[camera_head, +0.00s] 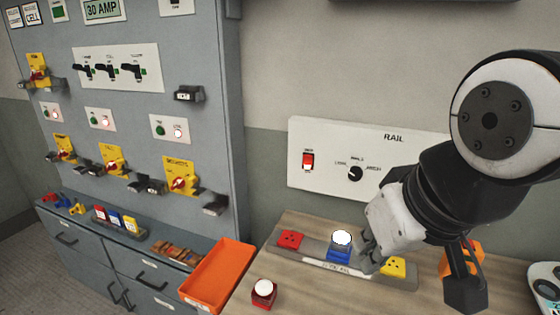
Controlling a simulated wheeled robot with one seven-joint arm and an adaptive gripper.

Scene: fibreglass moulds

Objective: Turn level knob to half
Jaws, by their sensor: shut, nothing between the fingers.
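A black round knob (355,173) sits on the white wall panel (330,201) marked RAIL, with small labels around it that are too small to read surely. I cannot tell surely that it is the level knob, nor its exact setting. My gripper (369,263) is shut and empty. It points down over the bench, below and slightly right of the knob and apart from it. Its fingertips are close beside a blue block with a lit white dome (341,239); I cannot tell whether they touch. My arm hides the panel's right part.
A red rocker switch (308,160) is left of the knob. A grey strip (281,253) on the wooden bench (236,302) holds red (291,239), blue and yellow (398,263) blocks. A red domed block (264,292) and orange tray (217,276) are nearby. A grey cabinet (215,120) stands left.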

